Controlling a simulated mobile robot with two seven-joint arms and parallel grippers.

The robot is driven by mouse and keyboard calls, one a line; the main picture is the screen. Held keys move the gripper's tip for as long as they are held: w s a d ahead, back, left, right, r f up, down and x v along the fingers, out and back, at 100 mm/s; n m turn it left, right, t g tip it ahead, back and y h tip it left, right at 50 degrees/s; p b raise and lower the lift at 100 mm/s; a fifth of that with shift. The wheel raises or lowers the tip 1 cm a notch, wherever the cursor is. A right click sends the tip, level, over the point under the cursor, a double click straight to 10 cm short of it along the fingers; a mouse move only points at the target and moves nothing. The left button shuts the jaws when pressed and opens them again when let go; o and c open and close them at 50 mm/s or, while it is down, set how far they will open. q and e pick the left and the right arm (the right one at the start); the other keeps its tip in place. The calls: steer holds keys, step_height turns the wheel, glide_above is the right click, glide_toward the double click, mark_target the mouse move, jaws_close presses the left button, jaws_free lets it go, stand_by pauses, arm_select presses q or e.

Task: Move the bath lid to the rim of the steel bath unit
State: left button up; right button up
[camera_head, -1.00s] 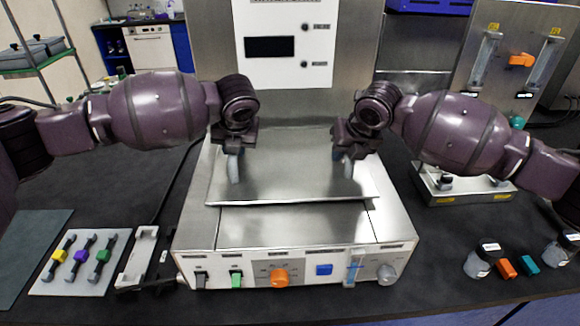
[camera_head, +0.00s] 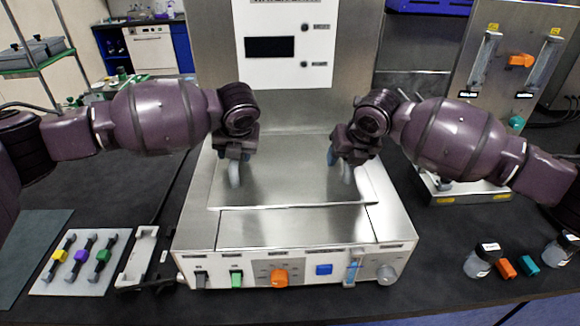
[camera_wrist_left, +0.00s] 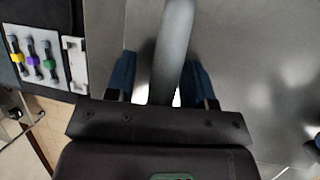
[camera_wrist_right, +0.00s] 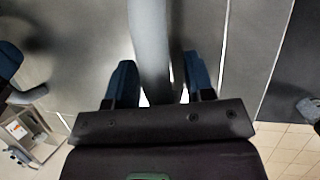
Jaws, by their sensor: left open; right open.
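The bath lid (camera_head: 290,188) is a flat steel sheet with two upright grey handles. It lies on top of the steel bath unit (camera_head: 300,232), over the rear part, and looks level with the rim. My left gripper (camera_head: 232,165) is open around the left handle; the left wrist view shows that handle (camera_wrist_left: 173,45) between the blue fingers with gaps. My right gripper (camera_head: 343,165) is open around the right handle, which also stands between the fingers in the right wrist view (camera_wrist_right: 149,40). Any contact under the lid is hidden.
A white tray (camera_head: 45,288) with yellow, purple and green clamps lies left of the unit, beside a white holder (camera_head: 137,258). Jars (camera_head: 478,262) and small orange and teal blocks stand at the right. A flowmeter panel (camera_head: 515,65) stands at the back right.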

arm_select(q)
steer(key=v, duration=1.2)
arm_select(e)
steer(key=v, duration=1.2)
arm_select(q)
steer(key=shift+d, duration=0.15)
